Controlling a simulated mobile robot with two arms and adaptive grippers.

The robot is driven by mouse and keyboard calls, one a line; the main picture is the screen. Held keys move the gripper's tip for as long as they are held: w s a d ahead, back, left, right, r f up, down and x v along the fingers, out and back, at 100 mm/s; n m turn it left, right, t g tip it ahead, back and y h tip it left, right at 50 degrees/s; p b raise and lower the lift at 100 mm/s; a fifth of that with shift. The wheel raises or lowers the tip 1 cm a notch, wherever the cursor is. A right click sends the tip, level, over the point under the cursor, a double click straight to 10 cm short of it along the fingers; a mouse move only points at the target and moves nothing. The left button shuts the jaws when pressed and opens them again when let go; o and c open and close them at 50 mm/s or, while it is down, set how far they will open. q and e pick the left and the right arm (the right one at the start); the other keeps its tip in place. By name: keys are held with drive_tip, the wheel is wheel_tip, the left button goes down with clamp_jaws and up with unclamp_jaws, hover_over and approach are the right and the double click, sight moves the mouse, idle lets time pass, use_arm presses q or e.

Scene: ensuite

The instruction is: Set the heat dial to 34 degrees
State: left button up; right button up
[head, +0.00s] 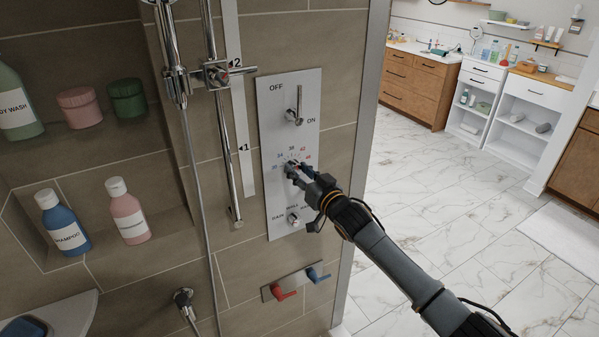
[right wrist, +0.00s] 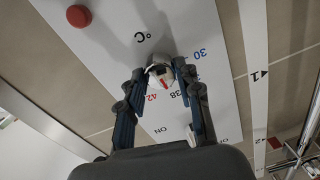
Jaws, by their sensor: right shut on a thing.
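The heat dial (right wrist: 160,76) is a small round grey-white knob with a red pointer mark on the white shower panel (head: 291,82). My right gripper (head: 298,170) is shut on the dial, with one finger on each side of it in the right wrist view (right wrist: 161,78). In that upside-down view the red mark points roughly towards the printed 38. The numbers 30, 38 and 42 show there; 34 is not readable, and a finger covers the scale between 30 and 38. My left gripper is not in view.
Above the dial is an ON/OFF lever (head: 297,106); below it is a smaller knob (head: 293,219). Red (head: 284,294) and blue (head: 317,275) handles sit lower. A shower rail (head: 222,130) stands left of the panel, and bottles stand in wall niches. Open floor lies to the right.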

drive_tip(key=n, duration=0.3)
drive_tip(key=shift+n, duration=2.2)
drive_tip(key=o, duration=1.1)
drive_tip(key=shift+o, duration=0.2)
drive_tip(key=shift+s, duration=0.1)
drive_tip(key=v, duration=1.2)
drive_tip(key=shift+r, duration=0.2)
